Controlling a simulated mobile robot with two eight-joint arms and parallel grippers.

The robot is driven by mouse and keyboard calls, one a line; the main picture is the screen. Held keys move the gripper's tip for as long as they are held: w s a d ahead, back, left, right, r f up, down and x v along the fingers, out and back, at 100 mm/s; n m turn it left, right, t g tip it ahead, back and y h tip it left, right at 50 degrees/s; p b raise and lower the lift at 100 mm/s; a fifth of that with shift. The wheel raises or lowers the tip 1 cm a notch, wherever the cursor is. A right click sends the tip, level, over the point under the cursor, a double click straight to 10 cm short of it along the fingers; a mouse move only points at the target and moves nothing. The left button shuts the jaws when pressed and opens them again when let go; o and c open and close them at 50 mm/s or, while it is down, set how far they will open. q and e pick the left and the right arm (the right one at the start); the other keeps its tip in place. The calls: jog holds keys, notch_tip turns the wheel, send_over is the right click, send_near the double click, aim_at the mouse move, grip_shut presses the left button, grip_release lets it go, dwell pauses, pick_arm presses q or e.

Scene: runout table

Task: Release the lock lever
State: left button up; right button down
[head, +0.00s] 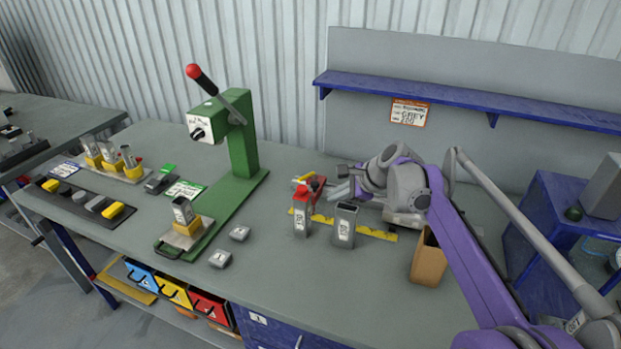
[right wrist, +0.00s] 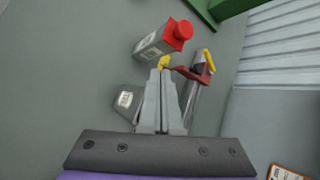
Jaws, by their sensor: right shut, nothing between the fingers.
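My right gripper (head: 340,191) is shut and empty, low over the table behind a grey box. In the right wrist view its closed fingers (right wrist: 162,78) point at a small yellow piece (right wrist: 164,62), close to the tips; contact cannot be told. Beside them is a dark red clamp-like part (right wrist: 200,72) with a yellow-tipped lever (right wrist: 209,58). In the head view the red part (head: 318,184) and yellow tip (head: 301,178) are just left of the gripper. I cannot tell for certain which piece is the lock lever. My left gripper is not in view.
A red-topped grey block (head: 301,222) and a grey box (head: 344,228) stand in front of the gripper, by a yellow scale strip (head: 377,232). A green press (head: 241,145) stands left, a brown open box (head: 428,259) right. The front middle of the table is clear.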

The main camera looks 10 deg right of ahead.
jog(key=w+d+f+m+t+y, duration=0.1)
jog(key=w+d+m+y, duration=0.1)
jog(key=w+d+m, duration=0.3)
jog(key=w+m, duration=0.3)
jog(key=w, duration=0.4)
jog(key=shift+w+d+f+m+t, duration=0.2)
jog(key=shift+w+m+t, duration=0.1)
jog(key=shift+w+t, duration=0.1)
jog(key=shift+a, duration=0.1)
jog(key=p, duration=0.2)
send_near(304, 178)
jog(key=x, duration=0.5)
jog(key=shift+w+a, duration=0.1)
jog(key=shift+w, duration=0.15)
jog(key=shift+w+a+f, duration=0.35)
jog(key=shift+f, duration=0.2)
